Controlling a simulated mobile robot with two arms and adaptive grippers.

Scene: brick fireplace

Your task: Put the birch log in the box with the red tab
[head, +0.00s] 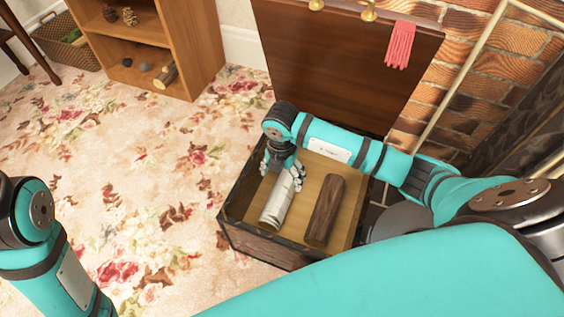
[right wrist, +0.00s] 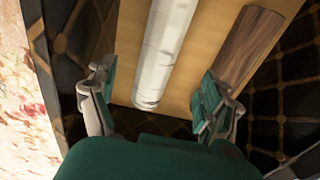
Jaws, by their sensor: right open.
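The birch log (head: 277,203), white with grey marks, lies in the open wooden box (head: 262,252). The red tab (head: 399,46) hangs from the box's raised lid. My right gripper (head: 284,172) is inside the box over the far end of the birch log. In the right wrist view the birch log (right wrist: 165,50) lies between the spread fingers of the right gripper (right wrist: 158,108), with gaps on both sides. A dark brown log (head: 325,212) lies to its right. Only my left arm shows at the lower left; its gripper is out of view.
A wooden shelf (head: 200,48) with pinecones and a small log stands at the back left. A wicker basket (head: 68,48) is beside it. A brick fireplace (head: 480,75) is at the right. The flowered carpet left of the box is clear.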

